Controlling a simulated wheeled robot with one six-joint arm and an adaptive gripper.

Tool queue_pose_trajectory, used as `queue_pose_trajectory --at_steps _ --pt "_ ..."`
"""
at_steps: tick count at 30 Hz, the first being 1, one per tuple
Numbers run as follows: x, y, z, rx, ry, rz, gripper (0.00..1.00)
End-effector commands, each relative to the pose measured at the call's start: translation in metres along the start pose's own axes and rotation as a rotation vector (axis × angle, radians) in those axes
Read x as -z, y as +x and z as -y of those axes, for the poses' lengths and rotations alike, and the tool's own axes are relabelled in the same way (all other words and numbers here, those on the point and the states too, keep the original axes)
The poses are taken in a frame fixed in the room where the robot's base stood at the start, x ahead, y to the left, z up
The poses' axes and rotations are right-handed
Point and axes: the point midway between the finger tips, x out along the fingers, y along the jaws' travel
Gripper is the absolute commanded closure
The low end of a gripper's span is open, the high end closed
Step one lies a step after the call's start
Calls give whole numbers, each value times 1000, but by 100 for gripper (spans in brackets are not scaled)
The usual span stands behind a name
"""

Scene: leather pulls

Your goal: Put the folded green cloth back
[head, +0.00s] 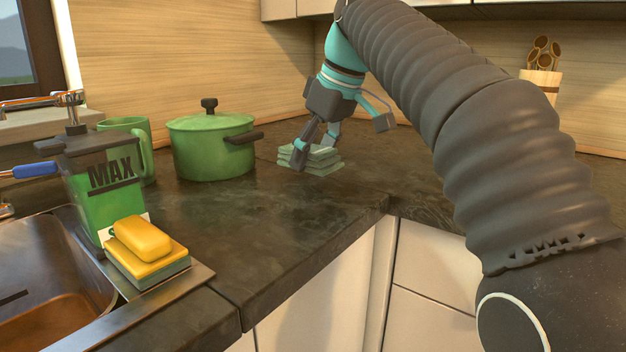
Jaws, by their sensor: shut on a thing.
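The folded green cloth (320,156) is a small pale green layered bundle on the dark worktop, in the corner to the right of the green pot. Its upper layers sit slightly shifted from the lower ones; I cannot tell whether it is one cloth or a stack. My gripper (316,147) reaches down from above and is shut on the cloth. One finger shows at its near left side, the other at its back, partly hidden. The cloth's underside appears at or very near the worktop.
A green lidded pot (208,146) stands left of the cloth, with a green mug (128,140) behind a MAX bottle (108,190). A yellow sponge (143,238) lies by the sink (40,268). A utensil holder (540,82) is at the back right. The front worktop is clear.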

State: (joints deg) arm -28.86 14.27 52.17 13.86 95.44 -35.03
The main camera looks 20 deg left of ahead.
Motion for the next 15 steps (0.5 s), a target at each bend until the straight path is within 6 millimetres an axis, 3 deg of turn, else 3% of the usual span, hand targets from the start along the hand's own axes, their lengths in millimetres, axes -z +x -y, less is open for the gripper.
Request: queue_pose_trajectory --at_steps 10,15 --pt "-11 36 3 1 0 1 71" --pt "-13 40 3 0 -1 0 71"
